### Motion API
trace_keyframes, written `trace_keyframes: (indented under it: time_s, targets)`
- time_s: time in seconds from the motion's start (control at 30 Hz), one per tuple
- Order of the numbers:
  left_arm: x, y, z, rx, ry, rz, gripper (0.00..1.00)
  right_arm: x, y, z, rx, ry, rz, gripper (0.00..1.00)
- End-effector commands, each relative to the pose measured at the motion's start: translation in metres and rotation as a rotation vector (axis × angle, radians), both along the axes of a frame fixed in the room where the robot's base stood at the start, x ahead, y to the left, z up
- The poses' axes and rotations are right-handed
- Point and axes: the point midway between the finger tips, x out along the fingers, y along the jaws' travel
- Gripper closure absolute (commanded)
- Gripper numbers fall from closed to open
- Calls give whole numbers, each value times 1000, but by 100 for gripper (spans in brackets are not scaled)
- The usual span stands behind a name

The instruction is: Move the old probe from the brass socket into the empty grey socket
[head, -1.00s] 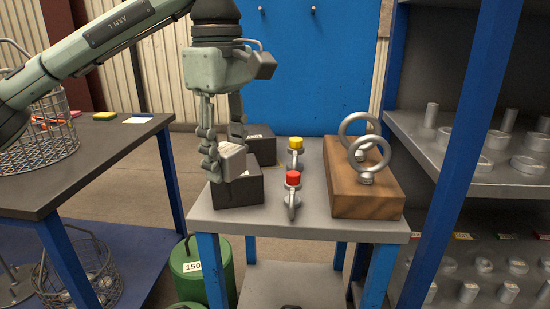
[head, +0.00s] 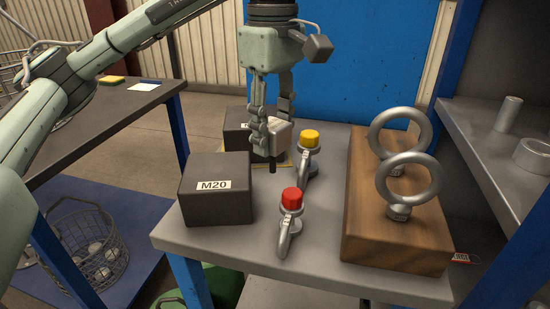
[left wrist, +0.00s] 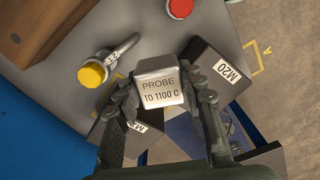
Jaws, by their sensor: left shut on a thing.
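My left gripper (head: 270,128) is shut on a pale grey block, the probe (head: 281,137), with a dark stem pointing down below it. It is upright, over the grey table (head: 330,250) between the two black boxes and the yellow-topped shackle. Whether the stem tip touches anything is unclear. In the left wrist view the probe's top (left wrist: 160,88) reads "PROBE TO 1100 C", with a finger (left wrist: 160,100) on each side. I cannot make out a brass socket or a grey socket in these frames. My right gripper is not in view.
A black M20 box (head: 215,190) stands in front; another black box (head: 240,130) stands behind. Shackles with yellow (head: 309,139) and red (head: 291,200) tops are close to the right. A wooden block (head: 370,210) with two eye bolts fills the right side.

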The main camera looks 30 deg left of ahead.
Motion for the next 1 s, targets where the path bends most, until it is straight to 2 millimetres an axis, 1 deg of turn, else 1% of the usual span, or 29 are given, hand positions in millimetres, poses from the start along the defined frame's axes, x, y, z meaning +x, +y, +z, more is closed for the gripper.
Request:
trace_keyframes:
  time_s: [0.03, 0.27, 0.4, 0.5, 0.6, 0.77, 1.0]
  targets:
    - [0, 0, -8, -1, 2, 1, 100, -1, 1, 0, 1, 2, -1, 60]
    - [0, 1, -26, 0, -1, 3, 100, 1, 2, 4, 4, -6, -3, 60]
    - [0, 1, -46, 1, 1, 2, 100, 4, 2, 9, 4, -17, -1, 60]
    - [0, 1, -55, 0, -1, 2, 100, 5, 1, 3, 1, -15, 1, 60]
    - [0, 0, -55, 0, -2, 2, 100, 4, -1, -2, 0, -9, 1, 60]
    - [0, 0, -56, -1, -2, 2, 100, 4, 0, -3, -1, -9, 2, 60]
    - [0, 0, -57, -1, -2, 2, 100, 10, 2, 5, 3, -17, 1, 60]
